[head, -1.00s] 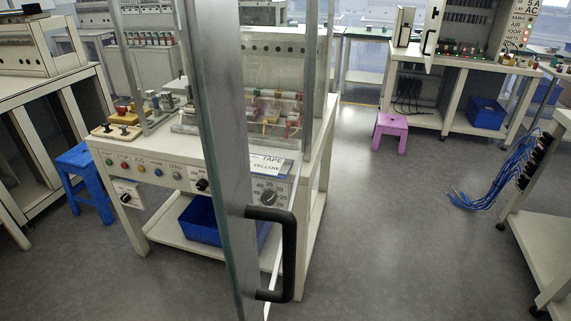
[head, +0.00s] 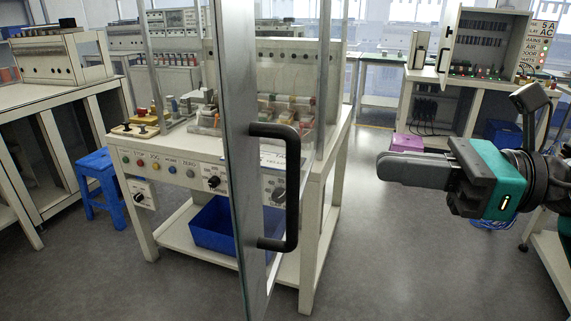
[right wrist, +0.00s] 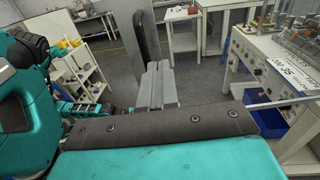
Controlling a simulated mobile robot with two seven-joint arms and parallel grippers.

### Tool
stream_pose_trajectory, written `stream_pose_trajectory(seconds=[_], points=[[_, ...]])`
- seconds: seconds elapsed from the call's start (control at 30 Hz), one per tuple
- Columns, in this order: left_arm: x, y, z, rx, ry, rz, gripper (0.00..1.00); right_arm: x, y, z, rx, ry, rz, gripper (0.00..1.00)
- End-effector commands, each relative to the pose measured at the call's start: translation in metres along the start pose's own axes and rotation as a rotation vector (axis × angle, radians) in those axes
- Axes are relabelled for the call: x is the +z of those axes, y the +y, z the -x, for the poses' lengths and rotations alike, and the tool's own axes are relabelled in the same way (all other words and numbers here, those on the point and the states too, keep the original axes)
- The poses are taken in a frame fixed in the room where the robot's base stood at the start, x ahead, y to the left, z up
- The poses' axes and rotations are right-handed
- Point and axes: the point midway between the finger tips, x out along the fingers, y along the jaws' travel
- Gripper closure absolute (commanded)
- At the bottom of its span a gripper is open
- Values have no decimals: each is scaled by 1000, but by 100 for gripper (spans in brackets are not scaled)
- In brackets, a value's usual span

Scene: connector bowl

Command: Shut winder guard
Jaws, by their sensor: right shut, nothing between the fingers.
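The winder guard (head: 241,190) is a clear door in a grey metal frame. It stands swung open in front of the winder bench, nearly edge-on in the head view. Its black bar handle (head: 291,188) faces right. My right gripper (head: 384,170) is shut and empty. It is level with the handle, to its right in the picture and apart from it, fingers pointing left. In the right wrist view the shut fingers (right wrist: 158,86) point at the grey door with its dark handle (right wrist: 150,40) beyond them. My left gripper does not show.
The winder bench (head: 165,235) has knobs on its front and a blue bin (head: 213,228) on its lower shelf. A blue stool (head: 98,183) stands at left, a purple stool (head: 407,143) behind my right gripper. The floor right of the guard is clear.

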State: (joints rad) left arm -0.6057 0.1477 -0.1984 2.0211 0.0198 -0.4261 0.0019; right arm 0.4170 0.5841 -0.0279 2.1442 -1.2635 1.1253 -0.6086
Motion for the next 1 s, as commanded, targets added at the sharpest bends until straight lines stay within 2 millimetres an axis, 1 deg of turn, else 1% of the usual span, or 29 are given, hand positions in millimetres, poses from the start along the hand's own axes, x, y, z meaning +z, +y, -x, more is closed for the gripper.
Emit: stream_pose_trajectory(seconds=[0.17,0.23,0.4,0.5,0.6,0.7,0.8,1.0], points=[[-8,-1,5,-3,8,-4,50,4,1,-30,6,-8,-5,100],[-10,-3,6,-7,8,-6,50,5,2,-45,7,-8,-5,100],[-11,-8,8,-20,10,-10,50,4,1,-82,6,-10,-8,100],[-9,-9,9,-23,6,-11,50,4,2,-102,6,-9,-8,100],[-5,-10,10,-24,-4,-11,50,4,2,-116,5,-8,-9,100],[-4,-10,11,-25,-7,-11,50,3,1,-126,3,-8,-9,100],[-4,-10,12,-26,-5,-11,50,2,1,-132,3,-7,-9,100],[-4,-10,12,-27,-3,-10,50,2,1,-134,2,-6,-8,100]])
